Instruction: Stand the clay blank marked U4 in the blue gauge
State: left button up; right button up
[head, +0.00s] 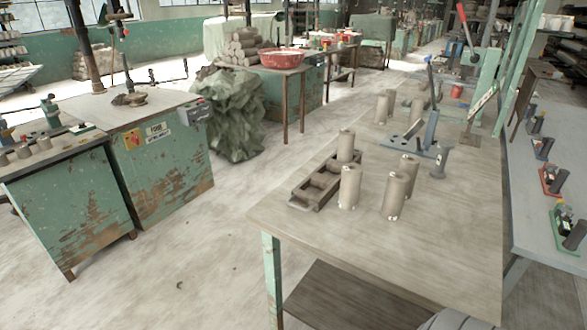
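Grey-brown clay cylinders stand on the wooden worktable (320,240). Two stand at the front, a left one (349,187) and a right one (396,192). A shorter one (409,168) is just behind them. Another cylinder (346,146) stands at the far end of a dark wooden box (310,198). More cylinders (381,108) stand farther back. Small marks show on some, but I cannot read U4 on any. A blue-grey fixture (431,130) with a flat base and upright stands mid-table; it may be the blue gauge. Neither of my grippers is in view.
A grey post (439,163) stands beside the fixture. A green lever press (480,70) is at the table's back right. A grey side bench (535,190) with small coloured devices lies right. The table's front is clear. Green cabinets (160,160) stand left across open floor.

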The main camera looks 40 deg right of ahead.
aim_at(399, 141)
jog(key=z, duration=0.2)
jog(key=i, duration=0.85)
jog(key=z, duration=0.55)
